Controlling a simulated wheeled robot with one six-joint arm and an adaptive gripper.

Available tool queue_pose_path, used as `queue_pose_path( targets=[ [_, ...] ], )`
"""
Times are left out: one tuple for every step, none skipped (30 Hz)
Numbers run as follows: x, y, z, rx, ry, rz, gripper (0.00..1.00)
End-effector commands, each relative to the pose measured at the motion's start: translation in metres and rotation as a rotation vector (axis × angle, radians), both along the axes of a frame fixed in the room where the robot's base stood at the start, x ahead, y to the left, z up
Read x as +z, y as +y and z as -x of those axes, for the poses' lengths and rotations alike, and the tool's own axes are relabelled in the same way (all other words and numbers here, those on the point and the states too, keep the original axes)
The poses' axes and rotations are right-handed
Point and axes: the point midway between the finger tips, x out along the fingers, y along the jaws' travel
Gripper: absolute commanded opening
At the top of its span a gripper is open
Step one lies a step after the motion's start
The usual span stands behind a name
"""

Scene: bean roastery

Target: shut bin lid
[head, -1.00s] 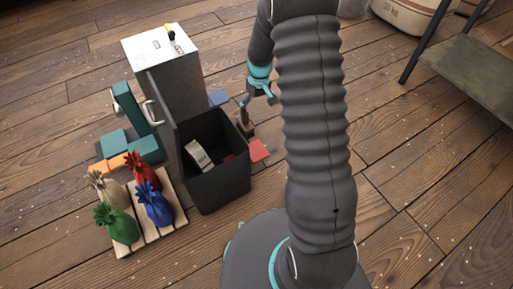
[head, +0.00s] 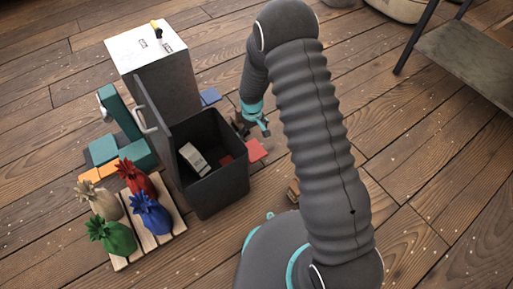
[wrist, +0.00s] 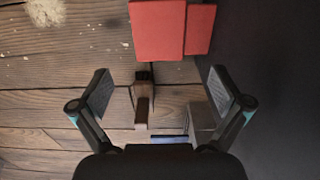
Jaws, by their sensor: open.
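The dark grey bin (head: 222,190) stands on the floor left of the arm, open at the top. Its lid (head: 162,135) stands upright along the bin's left side, with a pale handle (head: 145,119) on its outer face. A pale box (head: 193,159) and something reddish are inside. My gripper (head: 262,127) is right of the bin's far right corner, apart from the lid. In the wrist view my gripper (wrist: 168,90) is open with nothing between its fingers, pointing down at the floor beside a dark surface (wrist: 275,60), likely the bin's wall.
A grey cabinet (head: 165,85) with a white top stands behind the bin. A table (head: 470,65) is far right.

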Motion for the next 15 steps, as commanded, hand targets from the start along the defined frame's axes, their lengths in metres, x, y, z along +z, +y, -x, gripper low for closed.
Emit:
queue_pose_path(
  targets=[
    [-0.012,-0.001,0.000,-0.002,0.003,0.001,1.00],
    [-0.018,-0.002,0.001,-0.002,0.003,0.001,1.00],
    [-0.026,-0.002,0.001,-0.003,0.004,0.001,1.00],
    [-0.031,-0.002,0.000,-0.003,0.003,0.001,1.00],
    [-0.037,-0.002,0.000,-0.004,0.003,0.001,1.00],
    [-0.044,-0.002,0.000,-0.004,0.003,0.001,1.00],
    [-0.050,-0.002,0.000,-0.004,0.003,0.001,1.00],
    [-0.055,-0.003,0.000,-0.004,0.003,0.001,1.00],
    [-0.062,-0.003,0.000,-0.004,0.002,0.000,1.00],
    [-0.067,-0.003,0.000,-0.004,0.002,0.000,1.00],
    [-0.072,-0.003,0.000,-0.004,0.003,0.001,1.00],
    [-0.078,-0.003,0.000,-0.004,0.003,0.001,1.00],
    [-0.082,-0.003,0.000,-0.004,0.002,0.000,1.00],
    [-0.086,-0.003,0.000,-0.004,0.001,0.000,1.00],
    [-0.090,-0.002,0.000,-0.004,0.001,0.001,1.00]
  ],
)
